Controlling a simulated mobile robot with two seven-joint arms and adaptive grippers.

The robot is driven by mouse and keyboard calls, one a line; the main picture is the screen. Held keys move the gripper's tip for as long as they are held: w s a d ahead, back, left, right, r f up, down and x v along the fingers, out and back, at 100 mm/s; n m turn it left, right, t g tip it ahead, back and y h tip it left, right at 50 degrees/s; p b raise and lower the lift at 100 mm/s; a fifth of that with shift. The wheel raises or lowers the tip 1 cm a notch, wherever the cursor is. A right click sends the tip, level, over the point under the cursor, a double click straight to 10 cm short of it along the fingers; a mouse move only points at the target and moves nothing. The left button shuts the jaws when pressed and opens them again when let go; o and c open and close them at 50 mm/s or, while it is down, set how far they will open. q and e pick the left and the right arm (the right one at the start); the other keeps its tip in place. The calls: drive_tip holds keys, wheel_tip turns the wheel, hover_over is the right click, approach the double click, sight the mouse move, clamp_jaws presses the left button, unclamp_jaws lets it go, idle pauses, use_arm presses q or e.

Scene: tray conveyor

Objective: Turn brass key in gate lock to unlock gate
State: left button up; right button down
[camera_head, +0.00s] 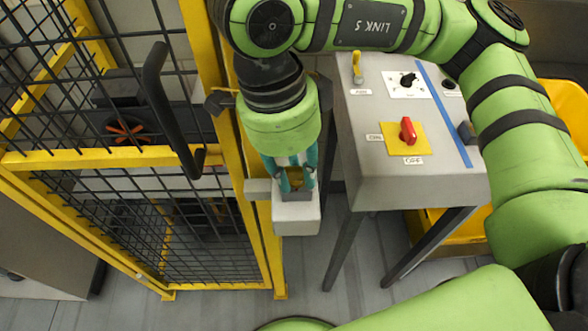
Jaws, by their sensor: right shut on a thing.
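The gate (137,160) is a yellow frame with black wire mesh on the left, with a black handle (158,100) on it. The gate lock (297,215) is a light grey box beside the yellow post, right of the gate. My right gripper (295,186) points down at the top of the lock and is shut on the brass key (294,177). Only a little of the key shows between the teal fingers. The fingers hide the keyhole and how deep the key sits. My left gripper is not in view.
A grey control panel (380,165) on legs stands right of the lock, with a red switch (407,131), a black knob (407,79) and a small yellow-topped switch (357,66). A yellow bin (562,105) is at the right. Open floor shows below the lock.

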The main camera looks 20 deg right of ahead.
drive_tip(key=m, duration=0.3)
drive_tip(key=m+b, duration=0.1)
drive_tip(key=m, duration=0.3)
drive_tip(key=shift+w+f+m+y, duration=0.1)
drive_tip(key=shift+w+m+y, duration=0.1)
drive_tip(key=shift+m+y, duration=0.1)
